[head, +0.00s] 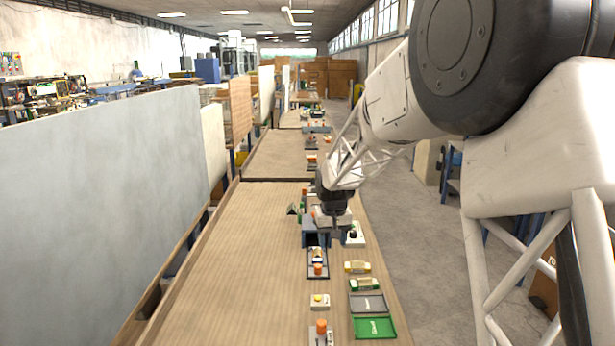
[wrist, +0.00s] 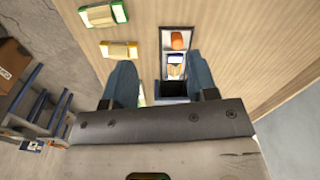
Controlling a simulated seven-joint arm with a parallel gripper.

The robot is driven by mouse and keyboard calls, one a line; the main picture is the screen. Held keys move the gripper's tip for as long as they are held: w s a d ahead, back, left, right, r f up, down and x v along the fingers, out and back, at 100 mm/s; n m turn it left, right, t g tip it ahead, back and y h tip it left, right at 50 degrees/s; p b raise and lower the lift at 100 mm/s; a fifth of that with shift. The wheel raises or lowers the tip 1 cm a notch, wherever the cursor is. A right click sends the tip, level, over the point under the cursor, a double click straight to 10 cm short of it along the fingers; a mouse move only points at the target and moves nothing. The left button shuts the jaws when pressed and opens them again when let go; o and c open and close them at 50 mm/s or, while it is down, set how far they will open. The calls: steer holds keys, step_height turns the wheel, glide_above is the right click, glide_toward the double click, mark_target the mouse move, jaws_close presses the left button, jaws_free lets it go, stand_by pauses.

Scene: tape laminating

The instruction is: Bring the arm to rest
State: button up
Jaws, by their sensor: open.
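My gripper (head: 336,234) hangs at the end of my arm over the right part of the wooden table (head: 240,270). In the wrist view the two blue-grey fingers of my gripper (wrist: 161,78) stand wide apart with nothing held between them. Below and just left of it in the head view is a dark grey block-like device (head: 310,238), partly hidden by my gripper. A dark tray (head: 309,274) with an orange-topped item (head: 318,268) lies in front of the device. The tray (wrist: 163,45) also shows beyond the fingers in the wrist view.
A yellow packet (head: 357,267), a green packet (head: 364,284), a grey tray (head: 368,304) and a green tray (head: 375,327) line the table's right side. A yellow-button box (head: 320,301) and an orange-knobbed device (head: 321,330) sit nearer. The table's left half is clear, beside a grey partition (head: 100,210).

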steer(key=s+d+r, duration=0.3)
steer(key=s+r, duration=0.1)
steer(key=s, duration=0.4)
steer(key=s+d+r+m+t, duration=0.1)
steer(key=s+d+r, duration=0.15)
steer(key=s, duration=0.55)
steer(key=s+d+r, duration=0.2)
steer(key=s+r, duration=0.2)
steer(key=s, duration=0.5)
steer(key=s+d+f, duration=0.1)
steer(key=s+d, duration=0.1)
steer(key=s, duration=0.8)
steer(key=s+d+m+t, duration=0.1)
steer(key=s, duration=1)
steer(key=shift+s+d+f, duration=0.2)
steer(key=shift+d+f, duration=0.15)
steer(key=shift+d, duration=0.05)
